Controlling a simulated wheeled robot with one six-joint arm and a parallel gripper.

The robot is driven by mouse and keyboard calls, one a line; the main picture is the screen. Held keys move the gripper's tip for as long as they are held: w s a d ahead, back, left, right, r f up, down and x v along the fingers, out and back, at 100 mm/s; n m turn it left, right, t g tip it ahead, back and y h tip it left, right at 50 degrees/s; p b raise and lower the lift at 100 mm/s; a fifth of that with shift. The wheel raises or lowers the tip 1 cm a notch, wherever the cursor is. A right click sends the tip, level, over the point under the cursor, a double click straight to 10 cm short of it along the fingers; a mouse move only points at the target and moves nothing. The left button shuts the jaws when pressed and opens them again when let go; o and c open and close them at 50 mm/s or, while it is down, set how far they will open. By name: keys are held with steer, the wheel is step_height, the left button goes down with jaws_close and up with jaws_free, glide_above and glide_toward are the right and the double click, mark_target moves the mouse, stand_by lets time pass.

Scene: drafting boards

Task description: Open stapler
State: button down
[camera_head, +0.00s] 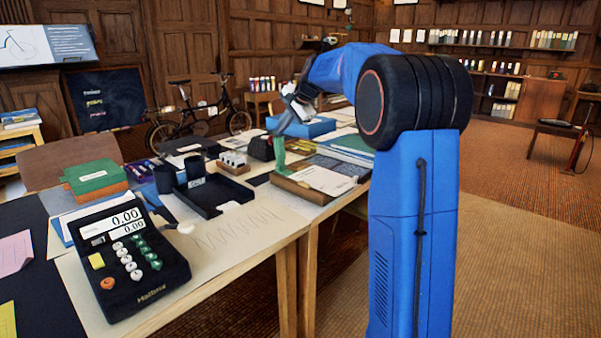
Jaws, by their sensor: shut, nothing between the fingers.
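A narrow green thing (279,153), which looks like the stapler, stands up at the left end of a brown tray or box on the far table. Its lower end is by white papers. It is too small to tell its parts or how wide it is open. My gripper (282,126) is just above its upper end, pointing down and left, and is shut with nothing held. I cannot tell whether the fingertips touch the green thing. My blue arm comes in from the right and hides part of the table behind it.
A black calculator (135,262) stands at the front left. Green boxes (96,178) and a black tray (207,194) with dark cups are left of the gripper. White papers (325,179) lie on the brown tray. Open floor (505,215) is at the right.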

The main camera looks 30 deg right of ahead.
steer(key=v, duration=0.7)
steer(key=shift+s+f, duration=0.15)
steer(key=shift+s, duration=0.05)
stand_by(0.5)
steer(key=shift+d, duration=0.1)
steer(key=s+a+f+n+g, duration=0.15)
steer(key=s+a, duration=0.25)
steer(key=s, duration=0.4)
steer(key=s+a+f+n+h, duration=0.1)
steer(key=s+a+f+n, duration=0.25)
steer(key=s, duration=0.55)
steer(key=s+a+f+n, duration=0.2)
steer(key=s+a, duration=0.3)
steer(key=s, duration=0.3)
steer(key=s+a+f+n+h, duration=0.1)
steer(key=s+f+n, duration=0.2)
steer(key=s+f, duration=0.6)
steer(key=s+a+f+n+g, duration=0.1)
steer(key=s+f+n, duration=0.3)
steer(key=s, duration=1.2)
step_height(320, 180, down, 5)
steer(key=shift+a+r+h, duration=0.15)
steer(key=shift+a+h, duration=0.05)
steer(key=shift+h, duration=0.2)
